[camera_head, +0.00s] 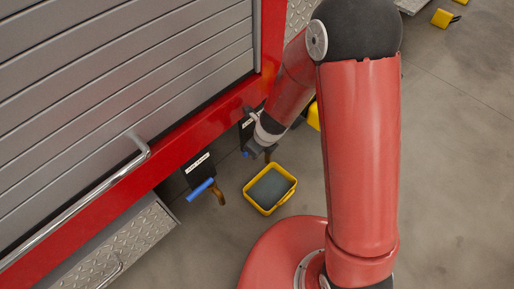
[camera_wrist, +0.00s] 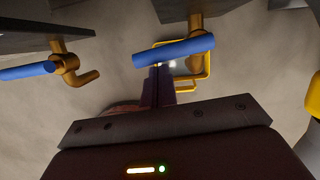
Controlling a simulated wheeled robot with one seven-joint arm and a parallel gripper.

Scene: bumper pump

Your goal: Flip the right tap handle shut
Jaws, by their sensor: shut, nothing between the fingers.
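The right tap, with a blue bar handle (camera_wrist: 173,50) and a brass body (camera_wrist: 197,42), is at the upper middle of the wrist view. In the head view my arm mostly hides it, with a bit of blue (camera_head: 246,154) showing. My gripper (camera_wrist: 160,70) is shut and empty, its fingertips at the lower edge of the right handle; I cannot tell whether they touch. The gripper also shows in the head view (camera_head: 254,150). The left tap has a blue handle (camera_head: 200,189) and a brass spout (camera_head: 218,193); its handle also shows in the wrist view (camera_wrist: 28,71).
A yellow tray (camera_head: 249,197) lies on the floor below the taps. Black labelled plates (camera_head: 197,170) hang under the red truck edge (camera_head: 195,142). A chrome rail (camera_head: 80,205) and a tread step (camera_head: 128,240) are at left. A yellow object (camera_head: 314,117) is beside my arm.

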